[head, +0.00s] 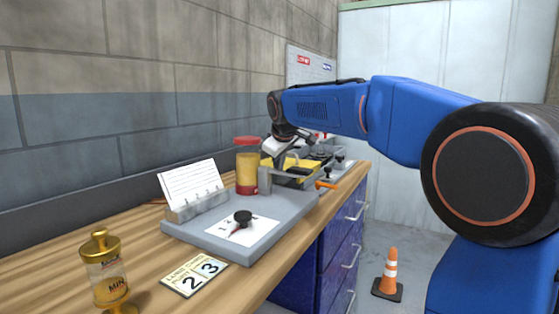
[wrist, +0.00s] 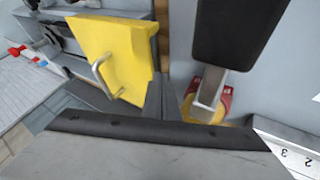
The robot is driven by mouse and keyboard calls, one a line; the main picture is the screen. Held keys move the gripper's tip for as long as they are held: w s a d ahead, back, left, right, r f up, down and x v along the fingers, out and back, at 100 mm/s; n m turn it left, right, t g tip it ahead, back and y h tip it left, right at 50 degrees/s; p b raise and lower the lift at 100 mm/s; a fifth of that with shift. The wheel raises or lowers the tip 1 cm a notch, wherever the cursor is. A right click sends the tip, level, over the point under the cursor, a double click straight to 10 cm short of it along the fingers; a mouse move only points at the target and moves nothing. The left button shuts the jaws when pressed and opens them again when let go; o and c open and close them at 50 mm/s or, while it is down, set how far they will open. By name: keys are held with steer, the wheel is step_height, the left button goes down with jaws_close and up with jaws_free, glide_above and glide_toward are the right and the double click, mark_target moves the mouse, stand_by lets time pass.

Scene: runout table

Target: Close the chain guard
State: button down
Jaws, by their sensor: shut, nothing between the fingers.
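The chain guard is a yellow panel with a silver bar handle, at the upper left of the wrist view (wrist: 122,48). In the head view its yellow (head: 308,166) shows partly behind my gripper, on the far part of the grey base plate. I cannot tell its exact angle. My gripper (head: 279,166) is over the machine, close to the guard. In the wrist view its dark fingers (wrist: 164,103) are together and empty, beside the guard's right edge. They appear apart from the handle, though contact with the edge is unclear.
A black-gripped lever (wrist: 240,30) with a silver stem stands close right of my fingers. A red-lidded jar (head: 247,166) is beside the guard. A card holder (head: 192,190), a black knob (head: 242,217) and a brass oiler (head: 106,275) are nearer. An orange cone (head: 389,272) stands on the floor.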

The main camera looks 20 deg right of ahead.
mark_target(304, 161)
steer(key=shift+w+f, duration=0.25)
steer(key=shift+f, duration=0.1)
steer(key=w+d, duration=1.4)
steer(key=shift+d, duration=0.1)
steer(key=shift+w+d+r, duration=0.1)
steer(key=shift+w+d, duration=0.3)
steer(key=shift+d, duration=0.1)
steer(key=shift+r, duration=0.1)
